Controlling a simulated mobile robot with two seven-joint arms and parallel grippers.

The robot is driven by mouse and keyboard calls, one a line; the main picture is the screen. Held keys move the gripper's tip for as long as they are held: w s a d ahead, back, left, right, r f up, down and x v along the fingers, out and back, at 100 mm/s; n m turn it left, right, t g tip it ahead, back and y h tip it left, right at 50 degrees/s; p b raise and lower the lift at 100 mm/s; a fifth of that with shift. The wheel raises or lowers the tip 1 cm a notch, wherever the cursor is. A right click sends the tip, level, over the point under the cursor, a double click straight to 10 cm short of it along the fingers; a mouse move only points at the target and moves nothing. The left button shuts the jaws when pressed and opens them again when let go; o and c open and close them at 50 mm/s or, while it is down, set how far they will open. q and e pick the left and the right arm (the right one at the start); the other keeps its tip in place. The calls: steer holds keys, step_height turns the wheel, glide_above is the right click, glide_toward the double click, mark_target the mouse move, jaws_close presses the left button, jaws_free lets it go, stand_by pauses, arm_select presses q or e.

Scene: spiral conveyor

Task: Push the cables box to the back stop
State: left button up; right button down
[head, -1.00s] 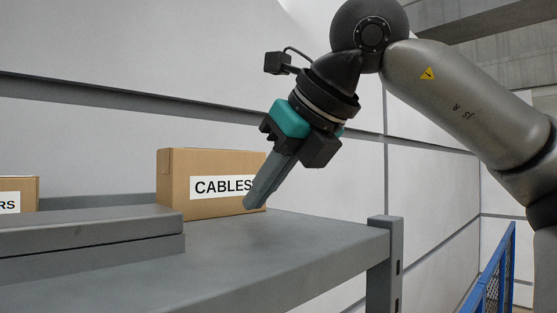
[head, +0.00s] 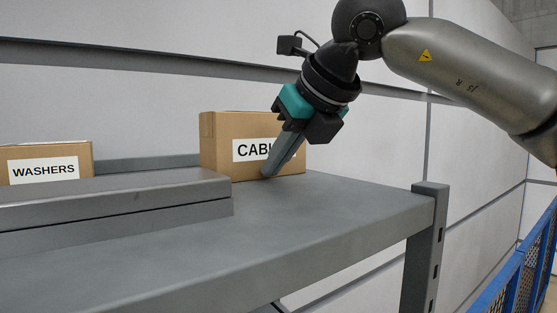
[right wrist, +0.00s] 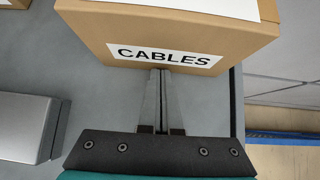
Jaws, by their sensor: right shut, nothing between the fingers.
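The cables box (head: 218,150) is a brown carton with a white CABLES label. It stands upright on the grey shelf (head: 330,215), towards its back. The back stop (head: 140,163) is a low grey lip along the rear edge; the box hides the part behind it, so I cannot tell whether they touch. My right gripper (head: 270,174) is shut and empty, pointing down at the front of the box and covering part of the label. In the right wrist view, the closed fingertips (right wrist: 161,74) are at the label's lower edge on the box (right wrist: 100,30); contact is unclear. My left gripper is out of view.
A washers box (head: 85,160) stands at the left behind a raised grey slab (head: 120,200). The shelf's right end has an upright post (head: 425,245). A pale wall (head: 120,100) rises behind. A blue railing (head: 515,280) is at lower right.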

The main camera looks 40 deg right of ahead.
steer(key=w+p, duration=0.1)
steer(key=w, duration=0.5)
steer(key=w+d+p, duration=0.1)
steer(key=w, duration=0.2)
steer(key=shift+w+p, duration=0.35)
steer(key=shift+w, duration=0.6)
